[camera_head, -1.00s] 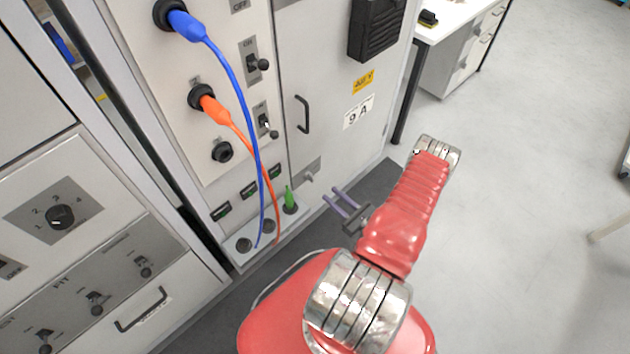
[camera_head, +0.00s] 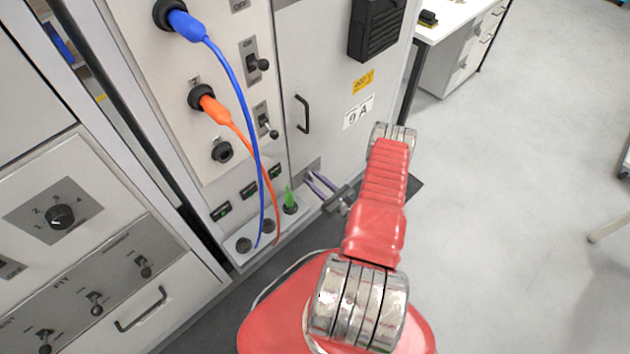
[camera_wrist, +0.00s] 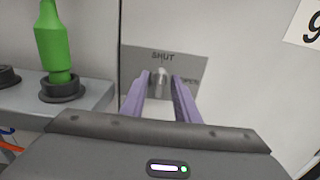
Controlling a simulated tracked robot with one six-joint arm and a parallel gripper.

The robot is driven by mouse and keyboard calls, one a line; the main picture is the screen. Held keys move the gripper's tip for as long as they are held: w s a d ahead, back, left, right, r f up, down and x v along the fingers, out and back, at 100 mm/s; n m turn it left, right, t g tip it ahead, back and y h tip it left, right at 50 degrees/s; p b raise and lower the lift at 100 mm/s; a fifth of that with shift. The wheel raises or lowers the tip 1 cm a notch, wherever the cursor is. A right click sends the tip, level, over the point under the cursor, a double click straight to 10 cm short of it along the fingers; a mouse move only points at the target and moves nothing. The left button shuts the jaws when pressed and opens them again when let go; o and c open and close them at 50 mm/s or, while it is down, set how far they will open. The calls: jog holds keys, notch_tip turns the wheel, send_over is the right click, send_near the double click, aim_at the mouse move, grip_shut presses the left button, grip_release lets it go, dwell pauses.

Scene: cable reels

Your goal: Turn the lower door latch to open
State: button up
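The lower door latch (camera_wrist: 162,78) is a small metal handle on a grey plate (camera_wrist: 195,66) low on the cabinet door. It looks upright, under the word SHUT; a fainter label is at its right. My gripper (camera_wrist: 160,78) has two purple fingers, one on each side of the latch, with a gap between them, so it is open. I cannot tell whether either finger touches the latch. In the head view my gripper (camera_head: 314,178) is at the plate's lower part and hides the latch.
A green plug (camera_wrist: 55,45) stands in a socket ledge (camera_wrist: 98,95) just left of my gripper. Blue (camera_head: 240,90) and orange (camera_head: 245,135) cables hang left of the door (camera_head: 335,60). A black door handle (camera_head: 303,115) is above. Open floor lies to the right.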

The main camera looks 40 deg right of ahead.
grip_shut()
dwell(0.3)
jog(key=shift+m, duration=0.4)
jog(key=m, duration=1.7)
jog(key=shift+d+f, duration=0.25)
jog(key=shift+d, duration=0.05)
jog(key=shift+m, duration=0.3)
